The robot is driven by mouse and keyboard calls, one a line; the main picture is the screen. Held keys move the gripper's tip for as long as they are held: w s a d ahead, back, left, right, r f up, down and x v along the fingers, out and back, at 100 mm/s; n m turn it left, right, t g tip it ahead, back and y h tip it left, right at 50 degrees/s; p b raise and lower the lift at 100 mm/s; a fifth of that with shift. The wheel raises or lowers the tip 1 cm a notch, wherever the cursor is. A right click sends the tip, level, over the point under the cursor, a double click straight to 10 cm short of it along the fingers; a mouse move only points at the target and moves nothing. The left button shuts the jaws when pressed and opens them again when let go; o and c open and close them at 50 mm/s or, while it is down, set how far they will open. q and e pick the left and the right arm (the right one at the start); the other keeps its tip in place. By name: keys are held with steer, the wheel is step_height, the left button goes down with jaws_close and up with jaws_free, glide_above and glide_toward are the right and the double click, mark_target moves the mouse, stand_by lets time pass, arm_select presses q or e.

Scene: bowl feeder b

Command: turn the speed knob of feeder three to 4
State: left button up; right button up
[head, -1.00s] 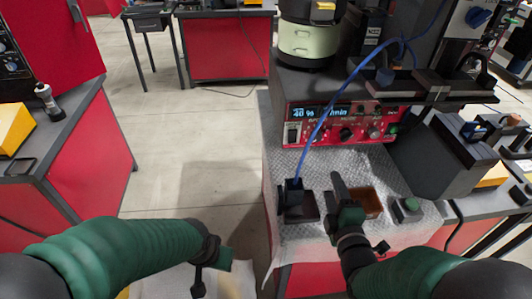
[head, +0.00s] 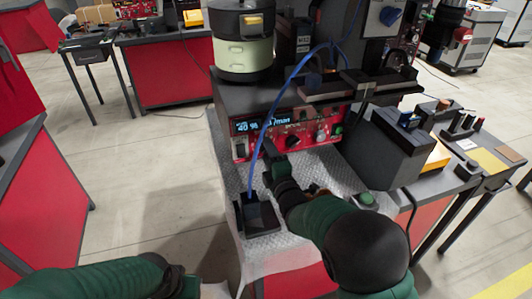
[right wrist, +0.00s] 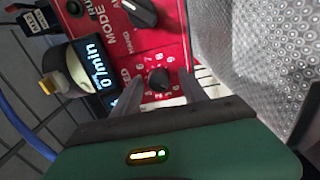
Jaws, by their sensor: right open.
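The feeder's red control panel (head: 306,136) is on the front of the dark feeder base. Its small black speed knob (right wrist: 158,79) shows in the right wrist view with digits around it; its setting is too small to read. In the head view my right gripper covers the knob's area. My right gripper (right wrist: 160,93) is open, one fingertip on each side of the knob; whether they touch it I cannot tell. It also shows in the head view (head: 268,152). My left gripper (head: 182,287) is at the bottom edge, far from the panel, its jaws unclear.
The lit display (head: 262,124) reads 40 %. A larger black mode knob (right wrist: 140,10) sits beside the speed knob. A blue cable (head: 262,128) runs past the panel down to a black box (head: 258,215). A green button box (head: 366,199) stands right of my arm.

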steer(key=shift+d, duration=0.5)
steer(key=shift+a, duration=0.85)
steer(key=c, duration=0.5)
steer(key=shift+a, duration=0.2)
steer(key=shift+c, duration=2.5)
steer(key=shift+d, duration=0.25)
jaws_close()
steer(key=shift+d+f, duration=0.1)
steer(key=shift+d, duration=0.1)
arm_select(q)
steer(key=shift+a+f, duration=0.1)
